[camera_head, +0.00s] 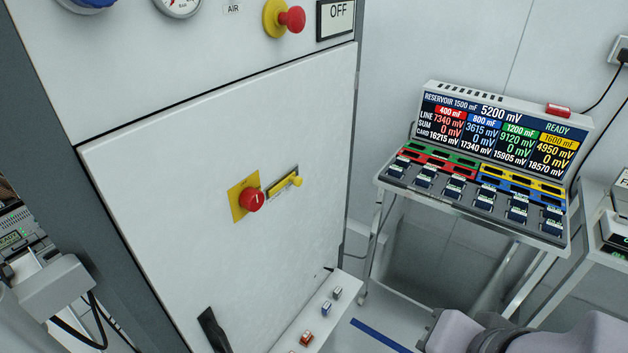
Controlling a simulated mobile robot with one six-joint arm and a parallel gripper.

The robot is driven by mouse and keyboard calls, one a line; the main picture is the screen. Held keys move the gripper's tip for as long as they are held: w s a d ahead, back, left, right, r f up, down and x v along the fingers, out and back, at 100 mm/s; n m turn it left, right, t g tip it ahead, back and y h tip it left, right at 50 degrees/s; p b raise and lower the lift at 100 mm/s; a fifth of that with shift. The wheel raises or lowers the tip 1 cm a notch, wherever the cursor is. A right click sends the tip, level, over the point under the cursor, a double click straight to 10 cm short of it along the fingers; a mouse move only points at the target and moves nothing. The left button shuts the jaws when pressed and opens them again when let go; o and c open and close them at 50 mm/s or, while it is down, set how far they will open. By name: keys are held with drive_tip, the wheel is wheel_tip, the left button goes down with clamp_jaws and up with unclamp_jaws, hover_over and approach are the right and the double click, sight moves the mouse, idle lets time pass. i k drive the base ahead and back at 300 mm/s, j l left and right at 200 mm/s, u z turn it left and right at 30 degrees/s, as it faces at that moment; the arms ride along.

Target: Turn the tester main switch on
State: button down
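A red rotary knob (252,200) on a yellow plate (236,206) sits on the white cabinet door (190,180); it looks like the main switch. A small light mark shows on its face, but its exact setting is too small to read. A display panel (338,17) at the top reads OFF. Grey-mauve links of my arm show at the lower right, apart from the door. My gripper is not in view.
A red mushroom button (291,19) on a yellow base sits above the door. A black door handle (214,332) and a ledge with small buttons (326,308) are at the bottom. A metal stand with a tester display (497,127) stands right. Floor shows between.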

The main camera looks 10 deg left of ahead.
sight(251, 199)
drive_tip(key=u, duration=1.25)
